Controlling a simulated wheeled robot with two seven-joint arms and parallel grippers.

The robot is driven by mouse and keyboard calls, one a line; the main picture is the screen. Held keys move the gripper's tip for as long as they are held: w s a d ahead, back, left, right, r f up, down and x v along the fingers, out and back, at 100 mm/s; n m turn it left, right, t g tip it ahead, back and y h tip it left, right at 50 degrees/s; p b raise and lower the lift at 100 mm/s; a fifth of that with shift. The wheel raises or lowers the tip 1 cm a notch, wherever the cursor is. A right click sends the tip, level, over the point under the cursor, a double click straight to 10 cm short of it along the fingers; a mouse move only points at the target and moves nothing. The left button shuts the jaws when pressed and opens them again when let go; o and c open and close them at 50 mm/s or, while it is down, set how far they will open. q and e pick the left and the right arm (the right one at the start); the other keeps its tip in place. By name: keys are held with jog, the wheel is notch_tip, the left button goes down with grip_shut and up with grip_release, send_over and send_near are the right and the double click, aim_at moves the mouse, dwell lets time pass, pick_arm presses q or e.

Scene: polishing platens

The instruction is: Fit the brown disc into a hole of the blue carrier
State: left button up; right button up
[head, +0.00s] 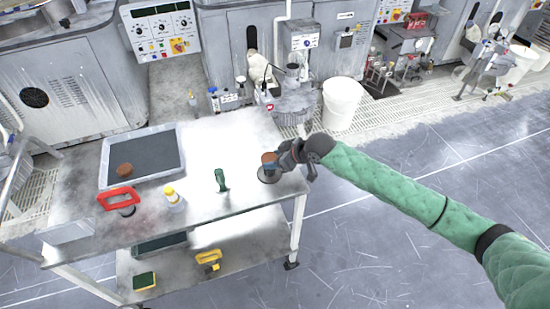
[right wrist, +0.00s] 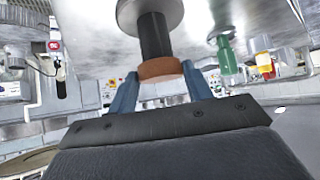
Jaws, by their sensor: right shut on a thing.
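My right gripper (head: 279,163) is at the right end of the trolley top, shut on a brown disc (head: 268,157). In the right wrist view the brown disc (right wrist: 160,69) sits between the two blue fingers of the gripper (right wrist: 160,88), at the end of a black post (right wrist: 154,36). The post rises from a round grey base (right wrist: 150,12) at the trolley top. Another brown disc (head: 124,170) lies in the grey tray (head: 181,151) at the left. I cannot make out a blue carrier with holes. My left gripper is not in view.
A red-handled tool (head: 118,193), a yellow-capped bottle (head: 174,199) and a green item (head: 221,181) stand on the trolley top (head: 225,140). The lower shelf (head: 240,245) holds a sponge and a yellow item. A white bucket (head: 341,103) stands behind. The table centre has free room.

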jog(key=o, duration=1)
jog(key=shift+o, duration=0.2)
jog(key=shift+s+d, duration=0.1)
jog(key=shift+d, duration=0.05)
pick_arm(q)
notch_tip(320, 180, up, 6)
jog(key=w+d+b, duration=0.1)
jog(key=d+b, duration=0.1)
jog(key=b, duration=0.1)
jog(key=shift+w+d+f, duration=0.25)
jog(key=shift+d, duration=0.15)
pick_arm(e)
jog(key=v, duration=0.7)
jog(key=shift+r, duration=0.3)
